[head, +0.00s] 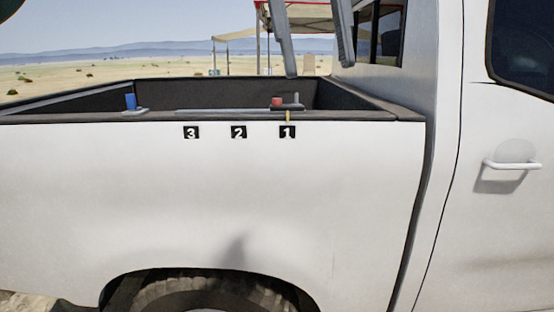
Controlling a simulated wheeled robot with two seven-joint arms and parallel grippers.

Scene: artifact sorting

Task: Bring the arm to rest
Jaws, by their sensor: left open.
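My left gripper (319,71) hangs down from the top edge, right of centre. Its two grey fingers are spread wide apart with nothing between them. The fingertips show above the truck bed, in front of the canopy and next to the cab. My right gripper is not in view.
A white pickup truck (200,200) fills the lower view. Labels 3, 2 and 1 mark the side. A canopy (240,35) stands behind.

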